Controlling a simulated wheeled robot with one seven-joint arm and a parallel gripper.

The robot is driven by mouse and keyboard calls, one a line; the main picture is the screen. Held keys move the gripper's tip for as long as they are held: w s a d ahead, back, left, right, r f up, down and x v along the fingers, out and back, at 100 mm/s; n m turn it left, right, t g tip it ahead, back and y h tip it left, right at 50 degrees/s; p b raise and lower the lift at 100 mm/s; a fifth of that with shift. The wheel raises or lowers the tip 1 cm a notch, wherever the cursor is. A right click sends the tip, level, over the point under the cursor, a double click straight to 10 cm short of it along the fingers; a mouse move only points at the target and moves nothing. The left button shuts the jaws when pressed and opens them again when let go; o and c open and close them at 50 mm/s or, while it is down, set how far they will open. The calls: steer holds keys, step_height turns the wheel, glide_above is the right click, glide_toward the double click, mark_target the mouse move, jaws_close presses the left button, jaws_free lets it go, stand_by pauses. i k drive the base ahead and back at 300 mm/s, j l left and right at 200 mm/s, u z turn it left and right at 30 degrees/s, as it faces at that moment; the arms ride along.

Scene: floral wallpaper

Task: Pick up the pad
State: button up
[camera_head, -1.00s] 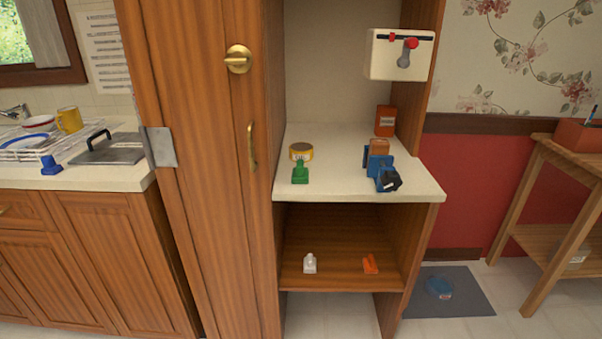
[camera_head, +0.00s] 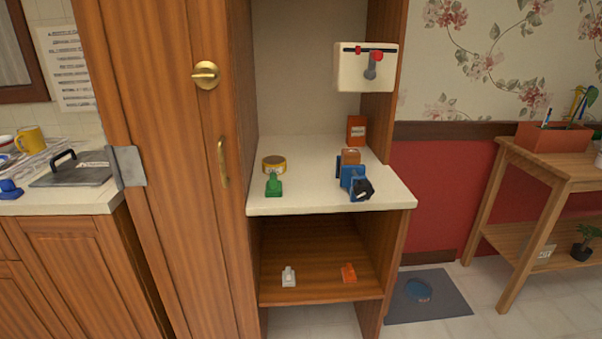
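No thing in the head view is clearly marked as the pad. A rounded blue object (camera_head: 418,290) lies on a grey mat (camera_head: 450,299) on the floor, right of the open cabinet; I cannot tell whether it is the pad. A blue and black item (camera_head: 355,182), a green item (camera_head: 273,186) and a round yellow-banded tin (camera_head: 274,164) sit on the cabinet's white counter (camera_head: 310,197). A white item (camera_head: 288,276) and an orange item (camera_head: 349,272) are on the lower wooden shelf (camera_head: 318,290). My gripper is not in view.
A wooden stand (camera_head: 545,185) with a planter (camera_head: 553,137) and a small potted plant (camera_head: 585,246) is at the right. A tall wooden cabinet door (camera_head: 180,200) stands left of the open shelves. Bare tiled floor (camera_head: 480,285) shows between mat and stand.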

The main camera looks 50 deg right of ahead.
mark_target(273, 187)
steer(key=i+j+z, duration=0.25)
steer(key=i, duration=0.25)
steer(key=i+j+z, duration=0.25)
steer(key=i, duration=0.25)
steer(key=l, duration=0.1)
